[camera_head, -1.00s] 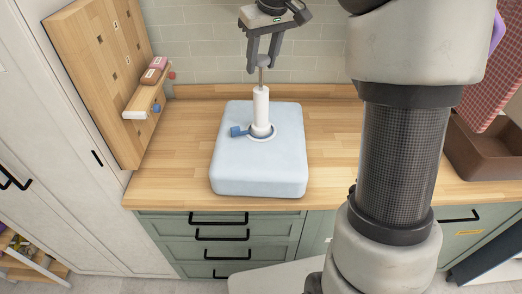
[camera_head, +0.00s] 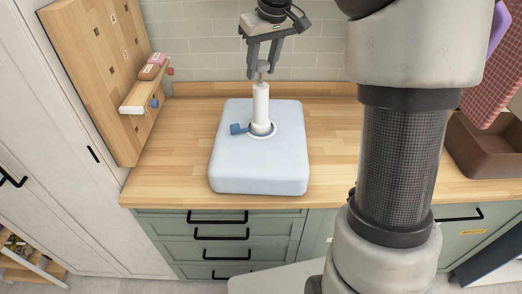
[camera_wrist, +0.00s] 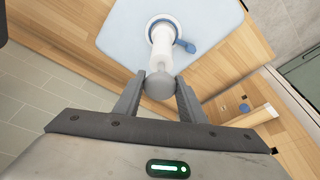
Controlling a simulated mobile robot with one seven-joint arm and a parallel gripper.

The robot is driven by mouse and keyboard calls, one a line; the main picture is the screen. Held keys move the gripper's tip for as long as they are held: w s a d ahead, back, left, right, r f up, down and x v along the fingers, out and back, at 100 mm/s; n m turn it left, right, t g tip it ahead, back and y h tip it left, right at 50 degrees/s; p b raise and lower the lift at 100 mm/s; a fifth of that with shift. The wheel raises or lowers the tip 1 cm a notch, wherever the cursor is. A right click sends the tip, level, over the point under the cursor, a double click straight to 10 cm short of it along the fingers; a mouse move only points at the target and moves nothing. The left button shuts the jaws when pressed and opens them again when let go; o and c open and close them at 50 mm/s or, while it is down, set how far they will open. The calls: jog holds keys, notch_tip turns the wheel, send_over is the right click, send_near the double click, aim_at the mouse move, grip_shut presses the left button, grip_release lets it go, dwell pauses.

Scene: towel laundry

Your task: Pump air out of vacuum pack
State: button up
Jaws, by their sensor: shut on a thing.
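The vacuum pack (camera_head: 258,170) is a puffy pale blue pillow shape lying on the wooden counter; it also shows in the wrist view (camera_wrist: 120,30). A white hand pump (camera_head: 261,103) stands upright on its round valve. A blue valve cap (camera_head: 239,129) sticks out to the left of the pump in the head view. My gripper (camera_head: 263,70) is above the pump, shut on the round grey knob of its handle. In the wrist view the knob (camera_wrist: 159,86) sits between my fingertips. Only a short length of pump rod shows below the knob.
The wooden counter (camera_head: 175,150) is clear around the pack. A pegboard (camera_head: 95,75) with a small shelf (camera_head: 143,97) stands at the left. A brown bin (camera_head: 487,147) and a red checked cloth (camera_head: 490,85) are at the right. A tiled wall (camera_head: 200,45) is behind.

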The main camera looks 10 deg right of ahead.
jog(key=shift+f+b, duration=0.65)
jog(key=shift+f, duration=0.7)
jog(key=shift+r+p, duration=2.1)
jog(key=shift+r, duration=0.6)
jog(key=shift+f+b, duration=2.1)
jog(key=shift+f, duration=1)
jog(key=shift+r+p, duration=2.1)
jog(key=shift+r, duration=0.5)
